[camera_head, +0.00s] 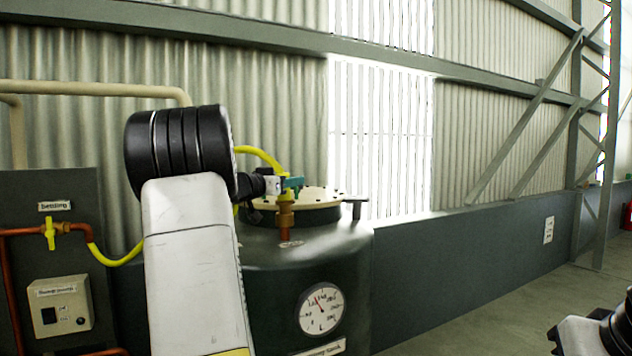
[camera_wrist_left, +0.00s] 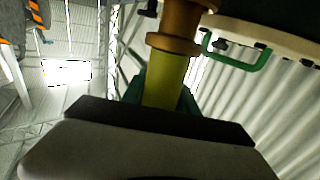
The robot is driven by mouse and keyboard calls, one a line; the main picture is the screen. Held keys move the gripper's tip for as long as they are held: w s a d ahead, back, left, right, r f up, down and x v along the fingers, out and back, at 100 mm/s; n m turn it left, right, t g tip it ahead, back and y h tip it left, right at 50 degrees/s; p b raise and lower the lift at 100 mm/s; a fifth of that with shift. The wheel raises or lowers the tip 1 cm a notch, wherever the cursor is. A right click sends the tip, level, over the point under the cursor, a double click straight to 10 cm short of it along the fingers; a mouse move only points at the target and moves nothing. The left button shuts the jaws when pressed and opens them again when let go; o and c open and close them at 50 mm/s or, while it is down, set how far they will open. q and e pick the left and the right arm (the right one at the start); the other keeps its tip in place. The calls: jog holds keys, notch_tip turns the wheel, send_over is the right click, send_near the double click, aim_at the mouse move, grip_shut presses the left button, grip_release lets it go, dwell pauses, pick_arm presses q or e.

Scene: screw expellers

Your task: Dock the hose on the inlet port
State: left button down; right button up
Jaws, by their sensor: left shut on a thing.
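The yellow hose (camera_head: 262,156) runs from a valve on the left panel, passes behind my left arm and arcs over to my left gripper (camera_head: 290,184). That gripper is shut on the hose, its teal fingers just above the brass inlet port (camera_head: 285,217) on the dark tank (camera_head: 270,262). In the left wrist view, the hose (camera_wrist_left: 166,80) stands between the fingers (camera_wrist_left: 160,98), in line with the brass port (camera_wrist_left: 173,38). The hose end appears to meet the port's collar; I cannot tell how far it is seated.
The tank lid (camera_head: 318,200) has bolts around its rim, and a green handle (camera_wrist_left: 238,62) shows beside the port. A pressure gauge (camera_head: 321,309) is on the tank front. The dark panel (camera_head: 60,195) with copper pipes stands left.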

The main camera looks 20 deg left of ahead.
pick_arm(q)
jog(key=shift+a+f, duration=0.15)
jog(key=shift+f, duration=0.2)
jog(key=shift+r, duration=0.9)
jog(key=shift+s+r, duration=0.1)
jog(key=shift+s, duration=0.05)
dwell(0.5)
jog(key=shift+f, duration=0.9)
dwell(1.1)
jog(key=shift+r, duration=0.5)
jog(key=shift+f, duration=1.25)
dwell(0.8)
jog(key=c, duration=1.2)
grip_release()
jog(key=shift+c, duration=0.2)
